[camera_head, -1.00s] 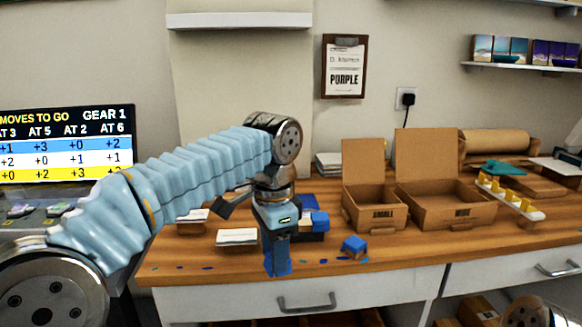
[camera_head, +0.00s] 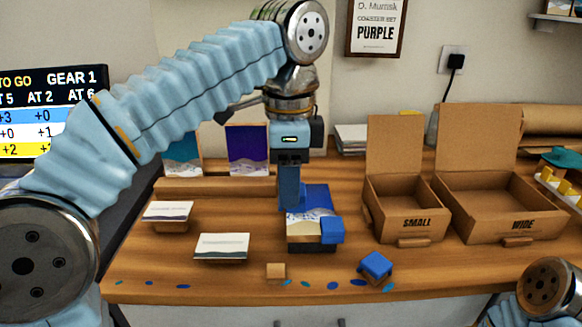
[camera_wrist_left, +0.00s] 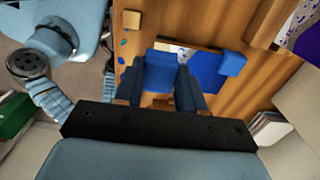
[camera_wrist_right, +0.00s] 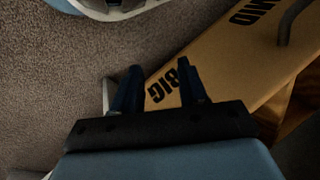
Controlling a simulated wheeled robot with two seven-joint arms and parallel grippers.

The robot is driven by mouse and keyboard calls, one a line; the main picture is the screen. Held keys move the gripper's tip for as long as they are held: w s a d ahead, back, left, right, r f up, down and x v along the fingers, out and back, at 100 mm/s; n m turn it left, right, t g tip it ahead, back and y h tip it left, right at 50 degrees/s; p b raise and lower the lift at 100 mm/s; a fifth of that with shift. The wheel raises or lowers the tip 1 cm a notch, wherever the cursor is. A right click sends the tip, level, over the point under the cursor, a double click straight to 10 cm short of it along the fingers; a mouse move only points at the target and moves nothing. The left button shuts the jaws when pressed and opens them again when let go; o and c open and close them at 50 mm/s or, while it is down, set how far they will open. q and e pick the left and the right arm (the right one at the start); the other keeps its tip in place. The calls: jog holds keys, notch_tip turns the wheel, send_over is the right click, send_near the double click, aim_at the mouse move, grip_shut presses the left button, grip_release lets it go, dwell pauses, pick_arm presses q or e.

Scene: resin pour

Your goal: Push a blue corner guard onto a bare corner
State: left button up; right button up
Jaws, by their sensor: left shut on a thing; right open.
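A painted panel in blue, white and tan (camera_head: 305,215) lies on a dark support on the bench. One blue corner guard (camera_head: 332,231) sits on its front right corner in the head view. My left gripper (camera_head: 290,207) points down over the panel's left side, shut on another blue corner guard (camera_wrist_left: 160,72), seen between its fingers in the left wrist view. Whether this held guard touches the panel cannot be told. A further blue corner guard (camera_head: 376,262) rests on a small block near the front edge. My right gripper (camera_wrist_right: 160,95) is open and empty, away from the panel.
A bare tan block (camera_head: 276,270) stands near the front edge. Two small stands (camera_head: 168,213) (camera_head: 222,247) hold pale panels at left. Open cardboard boxes, small (camera_head: 408,225) and wide (camera_head: 510,222), stand right. The right wrist view shows a drawer front marked BIG (camera_wrist_right: 165,88) over carpet.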

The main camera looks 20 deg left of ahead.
pick_arm(q)
jog(key=b, duration=0.2)
send_over(290, 231)
jog(key=shift+f, duration=2.55)
jog(key=shift+s+a, duration=0.1)
jog(key=shift+f, duration=0.3)
jog(key=shift+f, duration=0.25)
jog(key=shift+f, duration=0.35)
jog(key=shift+f, duration=0.1)
